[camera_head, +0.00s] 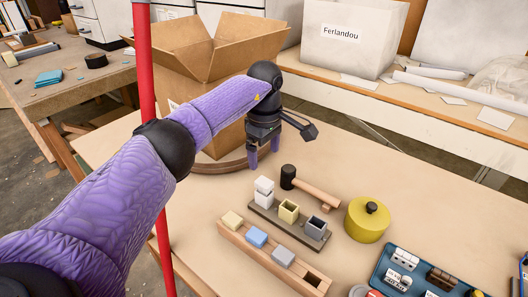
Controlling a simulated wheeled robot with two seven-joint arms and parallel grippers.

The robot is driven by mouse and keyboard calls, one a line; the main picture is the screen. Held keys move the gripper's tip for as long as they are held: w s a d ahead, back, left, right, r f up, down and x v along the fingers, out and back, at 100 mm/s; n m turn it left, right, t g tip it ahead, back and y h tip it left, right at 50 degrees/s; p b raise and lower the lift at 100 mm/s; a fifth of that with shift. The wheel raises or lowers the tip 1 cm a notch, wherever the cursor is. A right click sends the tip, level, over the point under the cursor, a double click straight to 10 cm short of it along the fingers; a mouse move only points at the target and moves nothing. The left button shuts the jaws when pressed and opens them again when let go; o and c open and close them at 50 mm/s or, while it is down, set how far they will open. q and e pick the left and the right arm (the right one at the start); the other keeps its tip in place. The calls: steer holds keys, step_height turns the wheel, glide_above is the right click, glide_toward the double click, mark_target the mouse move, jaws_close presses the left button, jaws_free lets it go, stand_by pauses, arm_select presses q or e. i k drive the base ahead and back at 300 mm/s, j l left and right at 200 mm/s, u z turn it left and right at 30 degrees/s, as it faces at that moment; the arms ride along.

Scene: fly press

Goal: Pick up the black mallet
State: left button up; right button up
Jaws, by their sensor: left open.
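The black mallet has a dark cylindrical head (288,176) and a light wooden handle (317,194). It lies on the wooden table, its handle running to the lower right. My left gripper (263,157) is open and points down, above and to the left of the mallet head, apart from it. It is near the round wooden disc under the cardboard box. Nothing shows between its purple fingers. My right gripper is not in view.
An open cardboard box (205,75) stands behind my left gripper. In front of the mallet are a dark tray with small blocks (263,212) and a wooden rack (235,239). A yellow lidded pot (367,224) stands right of the handle. A red pole (145,75) rises at left.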

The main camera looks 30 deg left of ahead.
mark_target(289, 180)
steer(key=k, duration=1)
